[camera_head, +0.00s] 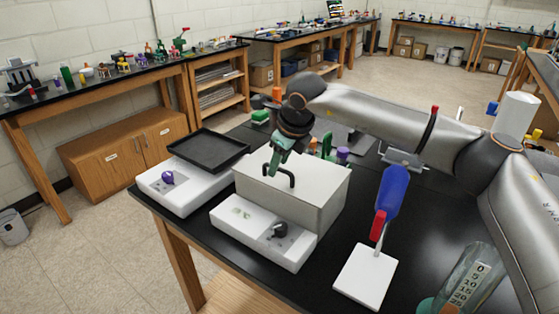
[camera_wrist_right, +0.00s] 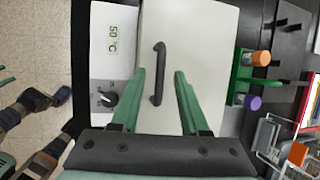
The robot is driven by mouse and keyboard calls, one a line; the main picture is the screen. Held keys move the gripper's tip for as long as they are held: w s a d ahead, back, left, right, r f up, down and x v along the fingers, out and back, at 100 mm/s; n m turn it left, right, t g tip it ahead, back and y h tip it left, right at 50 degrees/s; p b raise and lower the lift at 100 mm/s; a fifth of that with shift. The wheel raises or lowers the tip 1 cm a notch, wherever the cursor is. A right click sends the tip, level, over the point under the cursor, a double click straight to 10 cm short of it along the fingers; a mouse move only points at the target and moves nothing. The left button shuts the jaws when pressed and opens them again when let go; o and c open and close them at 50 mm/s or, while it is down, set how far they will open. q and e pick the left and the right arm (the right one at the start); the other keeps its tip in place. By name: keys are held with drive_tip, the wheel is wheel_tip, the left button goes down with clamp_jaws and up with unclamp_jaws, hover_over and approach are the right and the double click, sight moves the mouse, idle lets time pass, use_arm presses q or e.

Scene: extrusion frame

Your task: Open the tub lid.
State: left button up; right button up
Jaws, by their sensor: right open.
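The tub (camera_head: 318,211) is a pale grey box at the front middle of the black table, with a white control base (camera_head: 262,236) in front. Its white lid (camera_head: 318,174) lies flat on top, seen as a white panel in the right wrist view (camera_wrist_right: 205,40). A black arched handle (camera_head: 291,176) stands on the lid. My right gripper (camera_head: 273,170) is above the lid at the handle. In the right wrist view its green fingers (camera_wrist_right: 160,72) are open, with the handle (camera_wrist_right: 158,75) between their tips, nearer the left finger; contact is unclear. No left gripper clearly shows.
A white device with a black tray (camera_head: 208,150) stands left of the tub. A green rack with capped vials (camera_wrist_right: 245,78) stands close behind it. A blue-handled tool (camera_head: 388,195), a white plate (camera_head: 366,277) and a graduated cylinder (camera_head: 468,280) are at the right.

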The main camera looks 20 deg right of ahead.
clamp_jaws()
idle(1.4)
